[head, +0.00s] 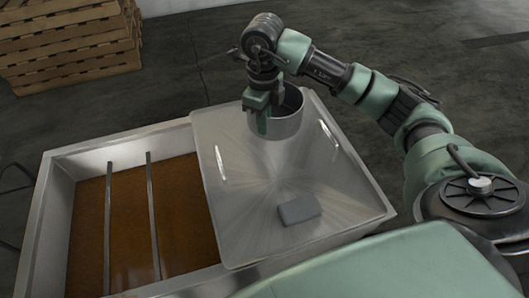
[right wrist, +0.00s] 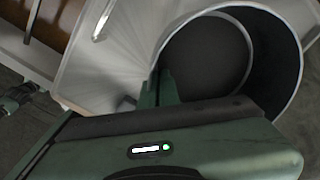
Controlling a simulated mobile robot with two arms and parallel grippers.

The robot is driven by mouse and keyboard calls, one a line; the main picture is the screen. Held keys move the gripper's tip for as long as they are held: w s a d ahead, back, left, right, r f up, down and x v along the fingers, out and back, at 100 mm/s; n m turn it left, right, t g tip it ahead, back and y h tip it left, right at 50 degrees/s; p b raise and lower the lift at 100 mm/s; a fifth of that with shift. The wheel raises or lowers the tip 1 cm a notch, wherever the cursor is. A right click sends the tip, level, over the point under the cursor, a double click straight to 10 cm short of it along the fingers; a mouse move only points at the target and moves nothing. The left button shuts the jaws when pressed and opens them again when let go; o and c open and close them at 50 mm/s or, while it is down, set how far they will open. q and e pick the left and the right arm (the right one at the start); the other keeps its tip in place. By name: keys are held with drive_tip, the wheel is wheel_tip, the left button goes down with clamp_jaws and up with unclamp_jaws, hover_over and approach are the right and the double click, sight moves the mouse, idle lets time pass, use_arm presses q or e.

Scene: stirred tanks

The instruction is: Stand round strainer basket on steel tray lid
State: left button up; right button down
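The round strainer basket (head: 287,122) is a grey metal cup, upright with its open top up, at the far part of the steel tray lid (head: 245,185). I cannot tell whether its base touches the lid. My right gripper (head: 262,120) points down at the basket's left side. In the right wrist view, its fingers (right wrist: 160,90) sit close together at the wall of the basket (right wrist: 275,60), and it looks shut on that wall. The basket's dark inside shows there; its underside is hidden.
The lid covers the right part of a steel tank (head: 55,215) with brown liquid (head: 128,220) and two bars across its open left part. A grey block (head: 299,209) lies on the lid's near part. Two handles stand on the lid. Wooden pallets (head: 70,45) are stacked behind.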

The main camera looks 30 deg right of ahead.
wheel_tip(320, 180, down, 14)
drive_tip(key=shift+w+r+p, duration=0.1)
drive_tip(key=shift+p, duration=0.25)
drive_tip(key=c, duration=1.7)
unclamp_jaws()
